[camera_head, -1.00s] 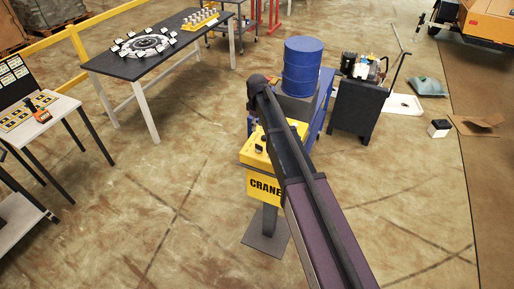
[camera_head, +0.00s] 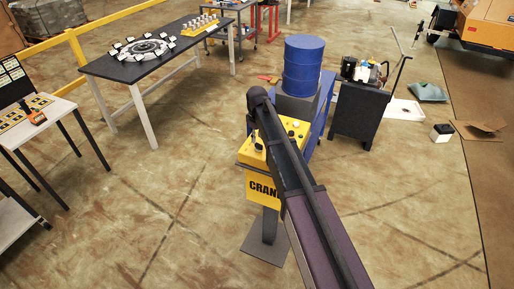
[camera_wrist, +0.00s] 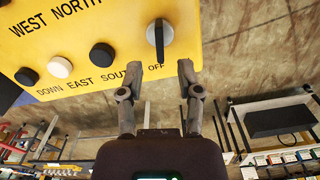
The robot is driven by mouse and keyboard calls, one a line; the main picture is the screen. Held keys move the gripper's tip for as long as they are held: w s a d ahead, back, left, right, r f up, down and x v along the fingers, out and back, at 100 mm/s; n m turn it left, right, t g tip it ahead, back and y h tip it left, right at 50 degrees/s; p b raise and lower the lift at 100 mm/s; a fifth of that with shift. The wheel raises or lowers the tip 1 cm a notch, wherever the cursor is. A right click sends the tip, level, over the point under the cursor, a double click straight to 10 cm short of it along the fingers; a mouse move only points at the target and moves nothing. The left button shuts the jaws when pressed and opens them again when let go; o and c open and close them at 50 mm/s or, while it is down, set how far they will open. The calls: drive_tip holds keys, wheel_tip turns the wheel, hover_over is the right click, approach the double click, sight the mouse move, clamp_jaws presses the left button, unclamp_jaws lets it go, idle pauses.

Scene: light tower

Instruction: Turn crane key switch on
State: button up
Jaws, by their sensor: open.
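The yellow crane control box (camera_head: 256,183) stands on a grey post in the head view, partly covered by my arm. In the wrist view its yellow panel (camera_wrist: 110,30) fills the upper left. The crane key switch (camera_wrist: 160,36) is a round grey knob with a dark bar pointing down toward the printed word OFF. My gripper (camera_wrist: 160,68) is open, its two fingers just below the panel's lower edge, on either side of the line of the bar. Nothing is between the fingers, and they look apart from the switch. My gripper is hidden in the head view.
Black buttons (camera_wrist: 103,56) and a white button (camera_wrist: 60,67) sit left of the switch. A blue barrel (camera_head: 302,66) stands behind the box. A long dark table (camera_head: 130,66) is at the left back. Floor (camera_head: 180,200) left of the box is clear.

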sight(259, 147)
drive_tip(key=shift+f+b, duration=1.65)
drive_tip(key=shift+f, duration=0.25)
drive_tip(key=shift+c, duration=0.2)
clamp_jaws()
